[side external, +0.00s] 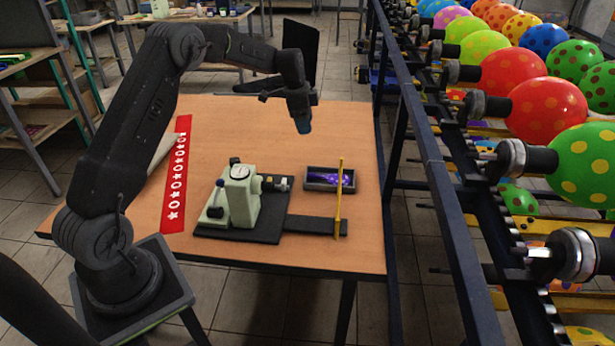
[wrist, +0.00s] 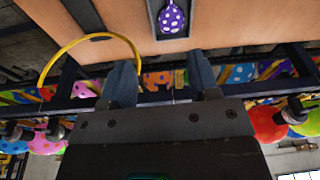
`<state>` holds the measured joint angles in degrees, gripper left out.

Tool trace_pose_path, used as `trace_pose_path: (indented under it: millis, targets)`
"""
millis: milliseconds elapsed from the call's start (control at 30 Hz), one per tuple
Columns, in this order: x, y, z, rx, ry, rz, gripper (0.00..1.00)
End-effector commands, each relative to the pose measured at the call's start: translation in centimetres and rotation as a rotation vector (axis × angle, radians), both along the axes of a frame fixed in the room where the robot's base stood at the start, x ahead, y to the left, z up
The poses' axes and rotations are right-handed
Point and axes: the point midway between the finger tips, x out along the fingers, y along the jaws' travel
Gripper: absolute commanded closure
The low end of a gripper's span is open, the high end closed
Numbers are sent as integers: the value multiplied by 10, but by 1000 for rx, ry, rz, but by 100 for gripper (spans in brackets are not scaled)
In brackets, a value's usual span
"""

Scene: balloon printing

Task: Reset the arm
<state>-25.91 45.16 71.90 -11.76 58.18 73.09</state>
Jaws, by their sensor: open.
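My gripper (side external: 303,124) hangs in the air above the back right of the wooden table (side external: 240,118), its fingers pointing down. In the wrist view my gripper (wrist: 162,82) is open, with nothing between its two fingers. A purple balloon with white dots (wrist: 171,18) lies in a dark tray (side external: 318,187) on the table; in the side view only purple shows inside the tray. My gripper is apart from the tray and the table.
A pale green machine (side external: 240,195) stands on a dark base on the table. A yellow hoop (side external: 339,200) rises beside the tray. A red strip with white shapes (side external: 176,185) lies at left. A dark rack (side external: 440,200) with several dotted balloons runs along the right.

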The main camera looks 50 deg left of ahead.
Motion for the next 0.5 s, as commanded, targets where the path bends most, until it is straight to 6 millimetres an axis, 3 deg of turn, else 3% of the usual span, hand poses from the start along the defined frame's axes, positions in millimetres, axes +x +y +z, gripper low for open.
trace_pose_path:
  millis: [33, 200, 400, 500]
  targets:
    - [-6, -17, 26, 10, -14, 24, 44]
    - [-44, -70, 90, 24, -45, 144, 44]
    - [-107, -128, 145, 24, -97, 285, 44]
    - [-145, -153, 162, 17, -125, 356, 44]
